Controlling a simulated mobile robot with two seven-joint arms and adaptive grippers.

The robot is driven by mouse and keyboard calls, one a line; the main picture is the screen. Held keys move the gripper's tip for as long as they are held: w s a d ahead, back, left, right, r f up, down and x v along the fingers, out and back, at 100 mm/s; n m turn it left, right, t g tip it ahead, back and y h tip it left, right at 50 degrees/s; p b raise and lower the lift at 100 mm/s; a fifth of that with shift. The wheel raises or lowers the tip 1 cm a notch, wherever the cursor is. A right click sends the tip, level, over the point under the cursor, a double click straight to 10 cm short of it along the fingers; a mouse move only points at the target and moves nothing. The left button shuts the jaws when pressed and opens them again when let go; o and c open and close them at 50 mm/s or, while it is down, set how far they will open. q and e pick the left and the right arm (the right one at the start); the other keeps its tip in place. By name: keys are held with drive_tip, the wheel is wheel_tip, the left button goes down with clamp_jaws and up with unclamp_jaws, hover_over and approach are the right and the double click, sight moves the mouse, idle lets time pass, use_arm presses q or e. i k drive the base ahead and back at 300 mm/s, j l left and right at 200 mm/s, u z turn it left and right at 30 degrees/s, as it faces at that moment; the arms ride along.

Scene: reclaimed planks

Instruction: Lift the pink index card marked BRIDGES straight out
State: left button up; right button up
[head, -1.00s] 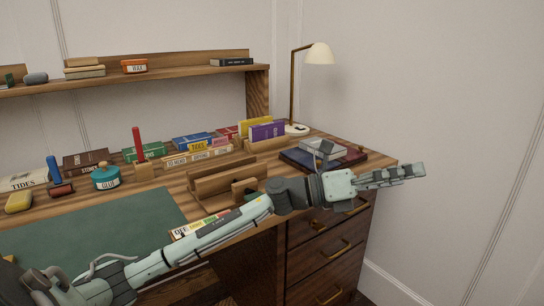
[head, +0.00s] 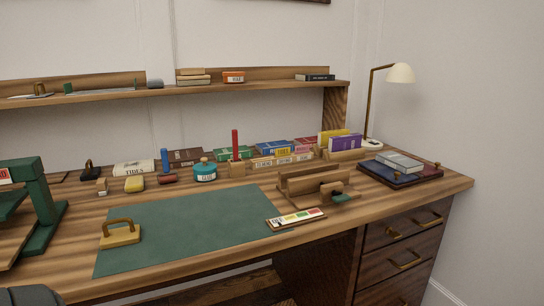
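A row of coloured index cards stands upright at the back right of the desk, behind a low wooden front (head: 283,161) with small labels. A pink-red card (head: 305,144) shows at the right end of this row, beside a blue card (head: 274,148). Its lettering is too small to read, so I cannot tell whether it says BRIDGES. Its lower part is hidden. Neither of my grippers is in view.
Yellow and purple cards (head: 345,142) stand right of the row. A wooden block with a red stick (head: 236,169), a teal pot (head: 204,172) and a slotted wooden rack (head: 312,184) stand in front. The green mat (head: 190,225) is mostly clear.

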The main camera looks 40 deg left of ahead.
sight(301, 148)
drive_tip(key=u, duration=1.7)
drive_tip(key=l+u, duration=0.1)
drive_tip(key=l, duration=0.25)
drive_tip(key=k+l+u, duration=0.1)
drive_tip(key=l, duration=0.25)
drive_tip(key=k+l, duration=0.15)
drive_tip(key=l, duration=0.2)
drive_tip(key=i+u, duration=0.05)
